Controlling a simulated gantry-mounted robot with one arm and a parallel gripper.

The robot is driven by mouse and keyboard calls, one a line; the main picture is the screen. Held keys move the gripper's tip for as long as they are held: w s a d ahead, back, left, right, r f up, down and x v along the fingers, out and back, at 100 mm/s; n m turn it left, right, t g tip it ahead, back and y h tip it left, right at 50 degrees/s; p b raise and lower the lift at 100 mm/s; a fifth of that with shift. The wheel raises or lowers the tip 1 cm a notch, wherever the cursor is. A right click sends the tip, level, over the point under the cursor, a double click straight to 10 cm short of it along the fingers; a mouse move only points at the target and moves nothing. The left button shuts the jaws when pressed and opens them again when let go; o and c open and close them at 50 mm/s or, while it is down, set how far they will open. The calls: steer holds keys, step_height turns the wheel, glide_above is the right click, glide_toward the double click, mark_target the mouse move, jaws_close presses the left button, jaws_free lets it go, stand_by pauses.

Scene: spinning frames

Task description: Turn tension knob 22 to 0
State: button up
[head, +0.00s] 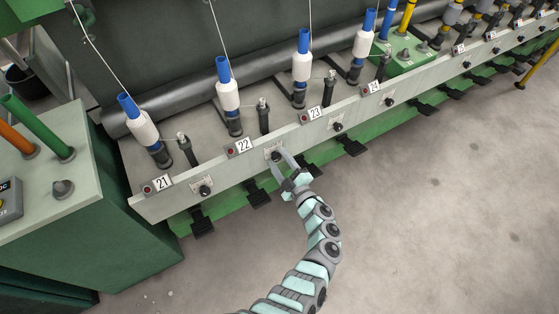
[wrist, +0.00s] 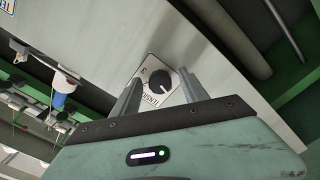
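Tension knob 22 (head: 275,155) is a small black dial on a pale plate, on the front rail to the right of the number 22 label (head: 243,146). In the wrist view the knob (wrist: 159,79) shows a white pointer mark towards its lower right. The plate's lettering is partly readable, and the 0 mark cannot be made out clearly. My gripper (head: 279,157) is open in front of the knob. In the wrist view its two fingers (wrist: 160,77) stand apart on either side of the knob, with visible gaps. Contact with the knob is not visible.
Similar knobs sit by labels 21 (head: 204,190) and 23 (head: 338,126) along the same rail. White bobbins on blue tubes (head: 228,88) stand behind it. Black pedals (head: 258,194) jut out below. The concrete floor (head: 430,200) in front is clear.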

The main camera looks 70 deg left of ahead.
steer(key=w+d+p, duration=0.1)
steer(key=d+p, duration=0.2)
steer(key=d, duration=0.7)
steer(key=shift+d, duration=0.4)
